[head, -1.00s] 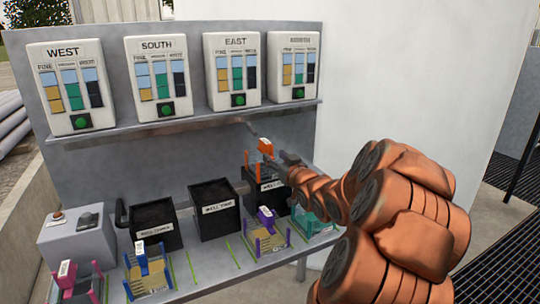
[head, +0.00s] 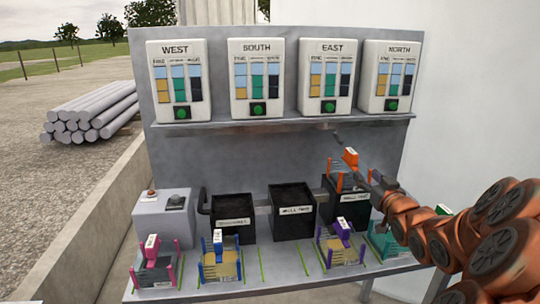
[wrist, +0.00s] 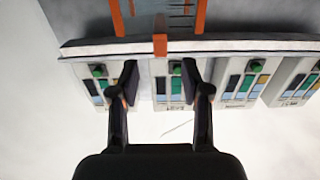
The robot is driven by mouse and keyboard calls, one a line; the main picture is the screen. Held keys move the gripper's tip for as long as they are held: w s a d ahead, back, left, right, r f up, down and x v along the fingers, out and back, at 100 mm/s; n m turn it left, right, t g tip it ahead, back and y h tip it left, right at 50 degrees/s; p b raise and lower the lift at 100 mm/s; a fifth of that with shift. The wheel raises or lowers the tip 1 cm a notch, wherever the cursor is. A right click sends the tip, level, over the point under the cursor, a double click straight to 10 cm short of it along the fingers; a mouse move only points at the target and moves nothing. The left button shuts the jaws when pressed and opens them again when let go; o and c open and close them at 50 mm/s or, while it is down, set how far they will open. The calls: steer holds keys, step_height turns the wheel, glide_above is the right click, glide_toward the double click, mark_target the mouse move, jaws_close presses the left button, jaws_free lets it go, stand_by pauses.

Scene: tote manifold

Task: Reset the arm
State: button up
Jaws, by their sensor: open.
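My arm reaches in from the right in the head view. My gripper (head: 376,177) is close beside the orange-framed tote (head: 348,160), which sits at the third black bin (head: 346,205). In the wrist view, my gripper (wrist: 160,78) shows its two dark fingers spread, with nothing between them. There the orange tote's frame (wrist: 160,45) shows at the top, just past the fingertips. I cannot tell whether the fingers touch it.
Below the shelf, pink (head: 156,264), blue (head: 220,258), purple (head: 341,246) and teal (head: 388,242) totes line the bench front. Two more black bins (head: 234,216) (head: 292,212) stand behind. Labelled panels (head: 175,80) sit on the shelf. A grey control box (head: 163,218) is at left.

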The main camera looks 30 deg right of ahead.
steer(key=s+a+f+g+y+p, duration=0.1)
steer(key=a+f+g+p, duration=0.15)
steer(key=a, duration=0.35)
steer(key=s+a+f+n+g+y+p, duration=0.1)
steer(key=a+g, duration=0.3)
steer(key=a, duration=0.3)
steer(key=s+a+f+g+y+p, duration=0.1)
steer(key=a+f+g+p, duration=0.15)
steer(key=a, duration=0.35)
steer(key=s+a+r+n+g+y+p, duration=0.1)
steer(key=s+a+g, duration=0.4)
steer(key=s+a, duration=0.5)
steer(key=s+a+r+n+g+y+p, duration=0.1)
steer(key=s+a+r+g+p, duration=0.1)
steer(key=s+a, duration=0.9)
steer(key=s+g+p, duration=0.1)
steer(key=s+g, duration=0.1)
steer(key=s, duration=0.1)
steer(key=shift+s+n+g+y, duration=0.25)
steer(key=shift+n+g+y, duration=0.15)
